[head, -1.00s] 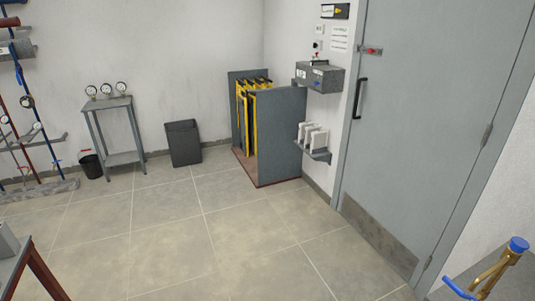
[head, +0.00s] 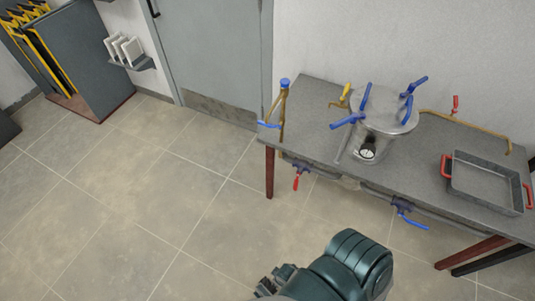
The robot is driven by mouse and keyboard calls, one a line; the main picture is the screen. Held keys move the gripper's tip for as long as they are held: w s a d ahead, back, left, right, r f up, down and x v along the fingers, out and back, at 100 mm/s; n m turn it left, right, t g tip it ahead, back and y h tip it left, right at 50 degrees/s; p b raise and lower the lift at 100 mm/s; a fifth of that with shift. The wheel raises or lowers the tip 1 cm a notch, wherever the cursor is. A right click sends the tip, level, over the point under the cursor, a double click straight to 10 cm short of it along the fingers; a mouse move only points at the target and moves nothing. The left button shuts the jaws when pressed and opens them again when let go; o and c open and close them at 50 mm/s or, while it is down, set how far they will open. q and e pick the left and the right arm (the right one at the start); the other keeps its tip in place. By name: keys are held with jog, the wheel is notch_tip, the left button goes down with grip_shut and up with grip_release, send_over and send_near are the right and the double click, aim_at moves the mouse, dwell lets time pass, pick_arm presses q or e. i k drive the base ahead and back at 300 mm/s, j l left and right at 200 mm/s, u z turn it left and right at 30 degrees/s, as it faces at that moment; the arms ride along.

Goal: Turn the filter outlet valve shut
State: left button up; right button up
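A grey filter vessel (head: 388,122) with several blue-handled clamps and a round gauge stands on the grey table. Several valve levers show around it: a yellow one (head: 345,92) at its back left, a red one (head: 455,103) on a brass pipe to the right, and a blue one (head: 268,124) on the upright brass pipe at the table's left end. I cannot tell which is the outlet valve. My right gripper (head: 275,280) is low at the bottom edge, apart from the table; its fingertips are too unclear to judge. My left gripper is out of view.
The grey table (head: 315,103) has a tray with red handles (head: 487,183) at its right. A red lever (head: 296,182) and a blue lever (head: 412,222) hang below its front edge. The floor (head: 160,200) to the left is clear up to the grey door (head: 215,50).

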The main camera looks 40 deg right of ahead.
aim_at(410, 222)
jog(key=z, duration=3.25)
